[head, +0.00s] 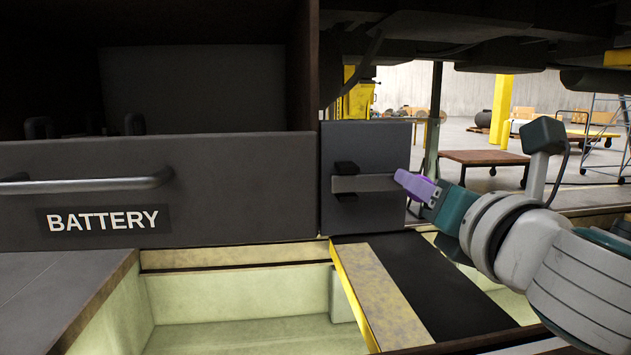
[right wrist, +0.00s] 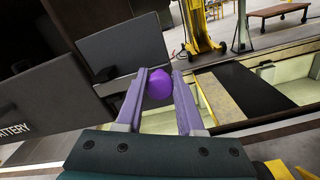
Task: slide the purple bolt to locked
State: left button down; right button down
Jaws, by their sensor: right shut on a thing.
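The bolt shows in the head view as a flat grey bar (head: 372,183) lying level across a dark panel (head: 365,215). The bar passes through a black bracket (head: 346,169). In the right wrist view the bolt's purple knob (right wrist: 160,85) sits between the two lavender fingers of my right gripper (right wrist: 161,76). My right gripper (head: 404,180) comes from the right in the head view and is shut on the knob at the bar's right end. Its fingers hide the knob in the head view. My left gripper is in neither view.
A grey battery drawer (head: 240,185) with a metal handle (head: 90,183) is left of the panel. A yellow-edged black plate (head: 425,285) and an open pit (head: 240,315) are below. The dark railcar underside (head: 500,22) hangs above. A cart (head: 485,158) stands behind.

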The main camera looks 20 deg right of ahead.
jog(key=a, duration=0.2)
jog(key=w+a, duration=0.1)
jog(key=a, duration=0.1)
jog(key=shift+a, duration=0.35)
jog(key=c, duration=0.5)
grip_release()
jog(key=shift+a, duration=0.1)
jog(key=shift+c, duration=0.2)
send_near(374, 180)
jog(key=v, duration=0.3)
jog(key=shift+s+a, duration=0.15)
jog(key=shift+s, duration=0.1)
